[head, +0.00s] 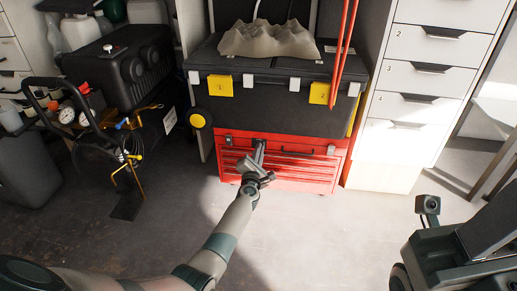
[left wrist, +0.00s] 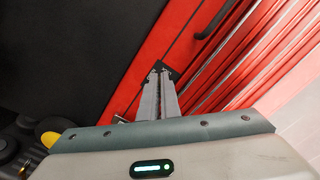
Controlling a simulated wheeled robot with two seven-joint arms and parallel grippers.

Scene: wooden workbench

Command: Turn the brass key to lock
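A red tool chest (head: 310,173) stands on the floor under a black toolbox. My left gripper (head: 259,146) reaches its upper front edge, left of the middle. In the left wrist view, the two long grey fingers of my left gripper (left wrist: 159,72) lie close together, their tips at a small dark fitting (left wrist: 172,75) on the red front. No brass key can be made out; the fingertips may hide it. I cannot tell if the fingers are shut on anything. Part of my right arm shows at the lower right in the head view, without visible fingers.
The black toolbox (head: 277,112) with yellow latches sits on top of the chest. A white drawer cabinet (head: 413,105) stands to its right. A black compressor (head: 120,68) with gauges and hoses is at the left. The floor (head: 310,235) in front is clear.

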